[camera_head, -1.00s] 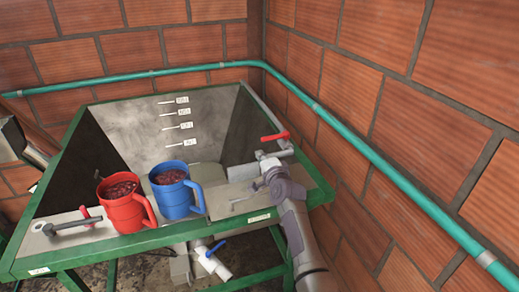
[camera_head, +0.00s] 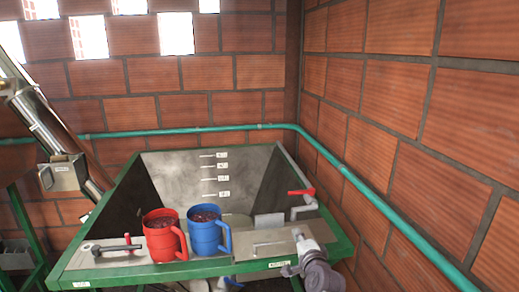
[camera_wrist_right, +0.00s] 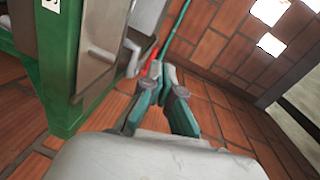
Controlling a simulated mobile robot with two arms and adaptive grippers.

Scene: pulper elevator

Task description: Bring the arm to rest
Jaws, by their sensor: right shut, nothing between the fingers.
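My right gripper (camera_head: 298,234) shows at the lower right in the head view, at the front right corner of the green-framed metal hopper (camera_head: 340,250). My grey right arm comes up from the bottom edge below it. In the right wrist view, the teal and grey fingers of the right gripper (camera_wrist_right: 160,72) meet at their tips, shut and with nothing between them. The green frame stands to their left in that view, apart from them. My left gripper is not in view.
A red mug (camera_head: 160,245) and a blue mug (camera_head: 204,237), both filled with dark red berries, stand upright on the hopper's front ledge. Red-handled valves sit at left (camera_head: 130,240) and right (camera_head: 302,191). A teal pipe (camera_head: 370,192) runs along the brick walls.

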